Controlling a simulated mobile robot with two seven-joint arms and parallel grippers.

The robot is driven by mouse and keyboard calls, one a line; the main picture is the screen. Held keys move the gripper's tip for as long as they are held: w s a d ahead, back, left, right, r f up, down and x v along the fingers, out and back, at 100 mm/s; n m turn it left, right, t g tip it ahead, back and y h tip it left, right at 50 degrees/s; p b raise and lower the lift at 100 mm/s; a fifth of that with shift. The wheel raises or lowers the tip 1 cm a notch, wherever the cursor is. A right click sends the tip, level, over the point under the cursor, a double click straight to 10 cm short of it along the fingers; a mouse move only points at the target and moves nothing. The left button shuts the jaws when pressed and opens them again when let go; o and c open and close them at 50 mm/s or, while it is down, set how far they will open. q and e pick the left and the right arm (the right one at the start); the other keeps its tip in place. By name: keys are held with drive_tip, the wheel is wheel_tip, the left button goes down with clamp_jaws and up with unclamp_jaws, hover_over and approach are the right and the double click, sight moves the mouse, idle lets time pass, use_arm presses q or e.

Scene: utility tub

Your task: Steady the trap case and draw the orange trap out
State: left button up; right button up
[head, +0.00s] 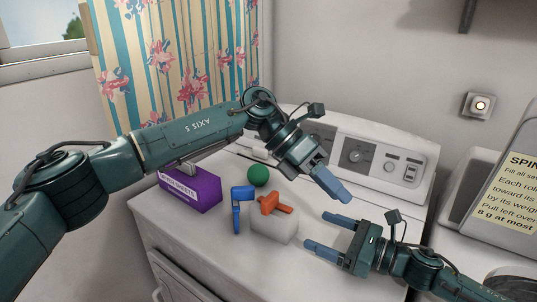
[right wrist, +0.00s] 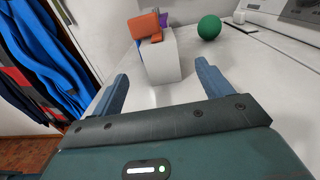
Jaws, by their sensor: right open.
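The white trap case (head: 275,227) stands upright on top of the white machine. The orange trap (head: 270,204) sits at its top, with a part sticking out. In the right wrist view, the case (right wrist: 162,60) and orange trap (right wrist: 144,25) show ahead, between the lines of the fingers. My right gripper (head: 315,230) is open and empty, with its fingertips just right of the case and apart from it in the head view. My left gripper (head: 336,190) is above and right of the case, pointing down to the right. Its fingers overlap, so its opening is unclear.
A blue object (head: 237,208) stands close left of the case. A purple box (head: 190,190) is farther left, and a green ball (head: 258,175) lies behind. The control panel (head: 375,160) rises at the back. A sloped sign (head: 512,180) stands at the right.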

sight(273, 211)
drive_tip(key=shift+w+a, duration=0.15)
drive_tip(key=shift+a, duration=0.1)
use_arm(q)
drive_tip(key=w+a+r+t+y, duration=0.2)
drive_tip(key=w+a+t+y, duration=0.2)
drive_tip(key=w+a+y, duration=0.3)
drive_tip(key=a+y, duration=0.2)
drive_tip(key=a, duration=0.2)
drive_tip(key=shift+r, duration=0.15)
use_arm(e)
drive_tip(key=x, duration=1.2)
drive_tip(key=shift+w+a, duration=0.1)
drive_tip(key=shift+a, duration=0.2)
use_arm(q)
drive_tip(key=shift+w+a, duration=0.1)
